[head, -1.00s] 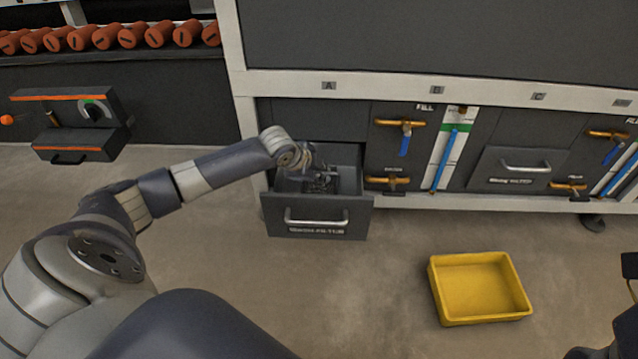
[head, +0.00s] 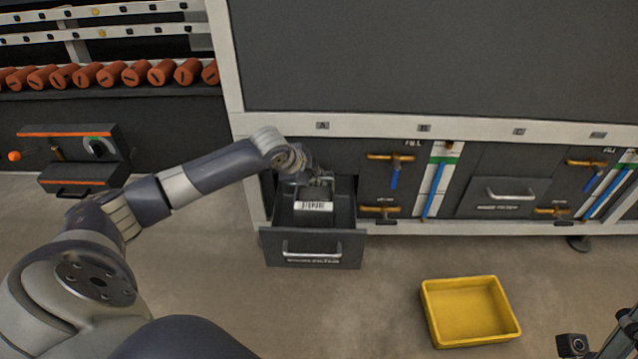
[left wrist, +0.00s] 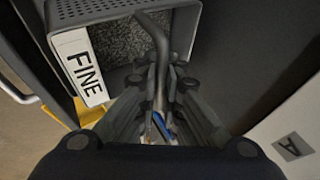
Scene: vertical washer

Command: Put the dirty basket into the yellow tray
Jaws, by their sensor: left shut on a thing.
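The dirty basket (head: 314,222) is a dark box with a white label, held at the open drawer (head: 312,247). In the left wrist view the basket (left wrist: 90,12) has perforated metal, a label reading FINE, grey lint inside and a bar handle (left wrist: 160,50). My left gripper (head: 322,180) is above the basket, its fingers (left wrist: 160,95) shut on the handle. The yellow tray (head: 470,336) lies empty on the floor to the right; a yellow edge shows in the left wrist view (left wrist: 85,110). Part of my right arm (head: 622,338) enters at bottom right; its jaws are unclear.
The washer's lower panel right of the drawer has orange valves (head: 390,158), blue gauges and another closed drawer (head: 503,197). A control box (head: 75,150) and a row of red cylinders (head: 115,75) are at left. The floor between drawer and tray is clear.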

